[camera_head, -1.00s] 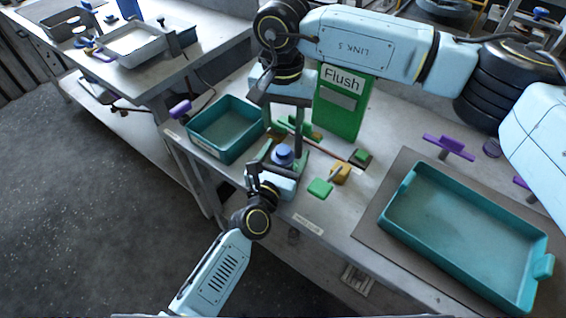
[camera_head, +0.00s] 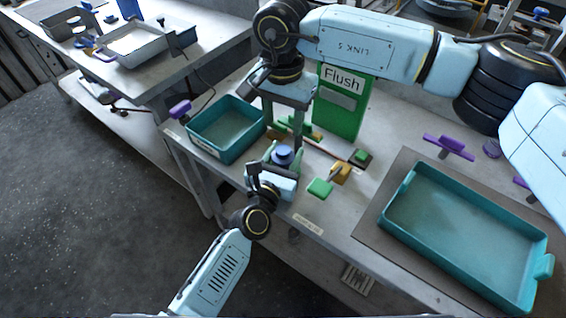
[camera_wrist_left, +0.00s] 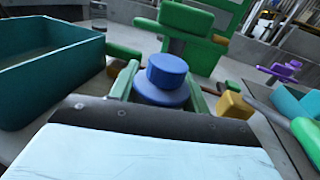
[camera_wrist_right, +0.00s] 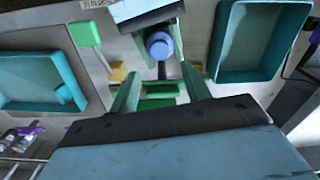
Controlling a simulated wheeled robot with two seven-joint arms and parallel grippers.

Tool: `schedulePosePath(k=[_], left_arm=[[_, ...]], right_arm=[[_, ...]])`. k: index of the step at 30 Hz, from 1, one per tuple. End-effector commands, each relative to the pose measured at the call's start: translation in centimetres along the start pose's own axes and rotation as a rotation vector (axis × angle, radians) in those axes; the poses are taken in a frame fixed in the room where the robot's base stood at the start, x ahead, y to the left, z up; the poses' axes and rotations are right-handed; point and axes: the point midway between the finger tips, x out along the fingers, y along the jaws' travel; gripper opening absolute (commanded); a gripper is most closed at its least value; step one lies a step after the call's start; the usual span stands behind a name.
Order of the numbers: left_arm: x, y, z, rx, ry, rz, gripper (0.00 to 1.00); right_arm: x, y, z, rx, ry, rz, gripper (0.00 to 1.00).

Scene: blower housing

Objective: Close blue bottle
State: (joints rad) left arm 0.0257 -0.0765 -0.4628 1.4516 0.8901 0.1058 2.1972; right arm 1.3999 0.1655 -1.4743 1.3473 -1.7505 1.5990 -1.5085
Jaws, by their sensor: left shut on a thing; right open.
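The blue bottle (camera_head: 283,154) stands upright near the table's front edge, and its round blue top also shows in the left wrist view (camera_wrist_left: 166,70) and the right wrist view (camera_wrist_right: 159,46). The top sits above a wider blue disc (camera_wrist_left: 160,93); whether it is fully closed cannot be told. My left gripper (camera_wrist_left: 160,88) is shut on the bottle from the front, with a green finger on each side. My right gripper (camera_wrist_right: 160,88) is open and empty above and behind the bottle, pointing down. The bottle's lower body is hidden by my left gripper.
A teal bin (camera_head: 201,140) stands left of the bottle. A green "Flush" panel (camera_head: 341,115) is behind, with green blocks (camera_wrist_left: 185,28) before it. A green-handled yellow piece (camera_head: 341,172) lies to the right. A large teal tray (camera_head: 396,192) is farther right.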

Motion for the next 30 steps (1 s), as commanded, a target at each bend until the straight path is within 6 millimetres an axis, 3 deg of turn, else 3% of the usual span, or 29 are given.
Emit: schedulePosePath(k=[6,12,25,30], left_arm=[[0.0,0.0,0.0,0.001,0.0,0.0,0.0],[0.0,0.0,0.0,0.0,0.0,0.0,0.0],[0.0,0.0,0.0,0.0,0.001,0.0,0.0],[0.0,0.0,0.0,0.0,0.001,0.0,0.0]], right_arm=[[0.0,0.0,0.0,0.331,0.0,0.0,0.48],[0.0,0.0,0.0,0.521,0.0,0.0,0.48],[0.1,0.0,0.0,0.56,0.0,0.0,0.48],[1.4,0.0,0.1,0.56,-0.002,0.003,0.48]])
